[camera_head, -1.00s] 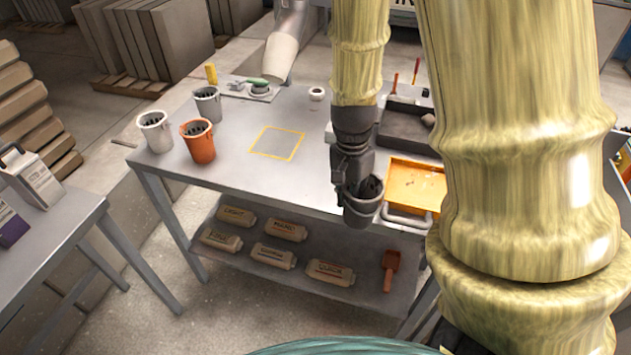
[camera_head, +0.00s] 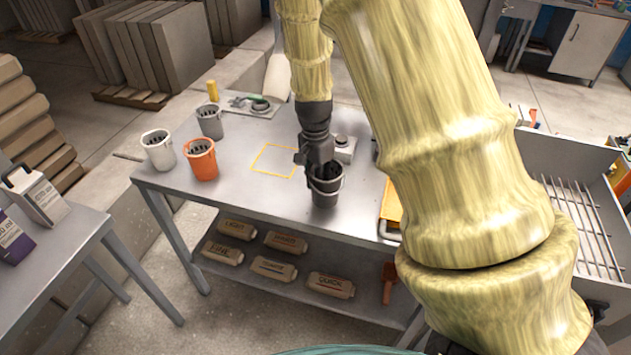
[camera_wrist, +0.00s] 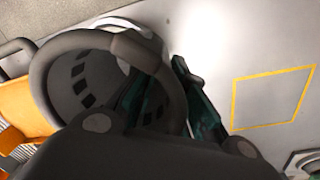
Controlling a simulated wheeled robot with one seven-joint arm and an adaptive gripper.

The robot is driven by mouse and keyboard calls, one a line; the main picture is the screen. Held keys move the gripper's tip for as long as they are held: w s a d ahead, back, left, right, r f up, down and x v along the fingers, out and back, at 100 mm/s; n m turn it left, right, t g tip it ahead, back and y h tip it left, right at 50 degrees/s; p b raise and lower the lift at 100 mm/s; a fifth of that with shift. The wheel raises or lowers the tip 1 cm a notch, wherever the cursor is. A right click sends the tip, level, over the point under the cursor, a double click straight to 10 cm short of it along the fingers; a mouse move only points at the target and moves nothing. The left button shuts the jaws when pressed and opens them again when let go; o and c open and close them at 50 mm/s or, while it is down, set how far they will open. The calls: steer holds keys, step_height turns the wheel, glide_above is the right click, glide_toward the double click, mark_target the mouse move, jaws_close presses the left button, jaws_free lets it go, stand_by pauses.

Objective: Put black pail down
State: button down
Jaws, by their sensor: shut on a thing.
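The black pail (camera_head: 325,188) is upright in my gripper (camera_head: 320,170), over the front part of the grey table (camera_head: 240,203). I cannot tell whether its base touches the table top. In the wrist view the pail (camera_wrist: 70,85) fills the left half, with its dark slotted inside showing. My gripper (camera_wrist: 150,100) is shut on the pail at its rim. A yellow square outline (camera_head: 274,161) is marked on the table, left of the pail and empty. It also shows at the right of the wrist view (camera_wrist: 272,97).
A white pail (camera_head: 158,151), an orange pail (camera_head: 202,160) and a grey pail (camera_head: 209,122) stand at the table's left end. An orange tray (camera_head: 390,208) lies right of my gripper, partly hidden by my arm. Labelled packs (camera_head: 274,268) lie on the lower shelf.

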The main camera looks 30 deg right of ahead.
steer(key=shift+w, duration=0.6)
steer(key=shift+f+p, duration=0.85)
steer(key=shift+f, duration=0.95)
steer(key=c, duration=1.5)
jaws_free()
steer(key=shift+f, duration=0.15)
steer(key=shift+w+r+b, duration=0.15)
steer(key=shift+r+b, duration=0.4)
steer(key=shift+r, duration=1.5)
steer(key=shift+w+r+b, duration=0.15)
steer(key=shift+r+b, duration=0.45)
steer(key=shift+r, duration=1.45)
steer(key=shift+w+r+b, duration=0.15)
steer(key=shift+r+b, duration=0.4)
steer(key=shift+r, duration=1.5)
